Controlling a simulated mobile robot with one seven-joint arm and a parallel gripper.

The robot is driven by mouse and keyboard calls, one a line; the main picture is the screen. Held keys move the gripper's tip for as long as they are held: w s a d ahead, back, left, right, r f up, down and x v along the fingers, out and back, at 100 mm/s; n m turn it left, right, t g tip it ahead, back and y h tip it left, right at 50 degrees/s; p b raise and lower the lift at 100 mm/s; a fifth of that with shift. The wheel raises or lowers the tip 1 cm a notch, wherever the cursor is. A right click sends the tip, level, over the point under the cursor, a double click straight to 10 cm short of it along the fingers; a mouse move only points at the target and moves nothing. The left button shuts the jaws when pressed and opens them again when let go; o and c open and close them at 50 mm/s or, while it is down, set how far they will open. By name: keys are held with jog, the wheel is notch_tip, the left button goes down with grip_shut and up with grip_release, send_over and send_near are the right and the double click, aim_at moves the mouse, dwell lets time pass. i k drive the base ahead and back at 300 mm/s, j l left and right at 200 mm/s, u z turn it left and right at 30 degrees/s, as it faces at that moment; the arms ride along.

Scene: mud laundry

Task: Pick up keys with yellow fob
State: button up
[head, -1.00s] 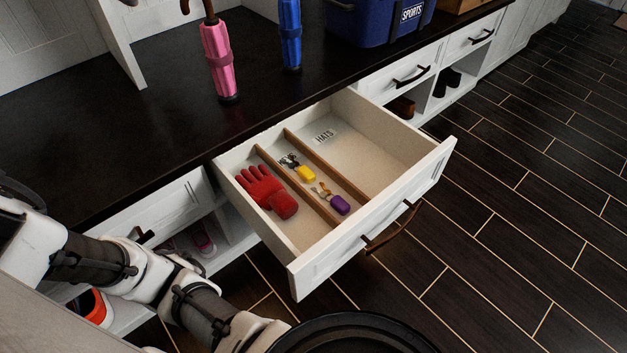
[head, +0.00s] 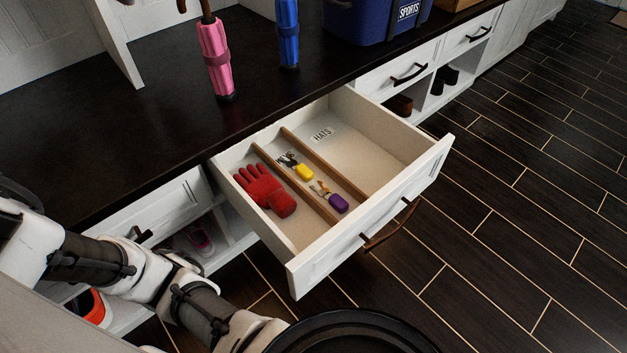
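The keys with the yellow fob (head: 303,172) lie in the middle compartment of the open drawer (head: 376,244), toward its back. Their metal keys point up and left, over a label that they partly cover. A second set of keys with a purple fob (head: 338,203) lies in the same compartment, nearer the drawer front. My gripper is not in view; only links of my arm show at the lower left, apart from the drawer.
A red glove (head: 264,190) lies in the left compartment. The right compartment, labelled HATS (head: 322,135), is empty. Pink (head: 216,62) and blue (head: 288,35) umbrellas and a blue SPORTS bin (head: 372,20) stand on the dark bench top (head: 130,130). Floor at right is clear.

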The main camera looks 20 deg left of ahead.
aim_at(302, 170)
jog(key=i+l+u, duration=0.2)
jog(key=u, duration=0.25)
jog(key=i+l+u, duration=0.15)
jog(key=l+u, duration=0.25)
jog(key=j, duration=0.1)
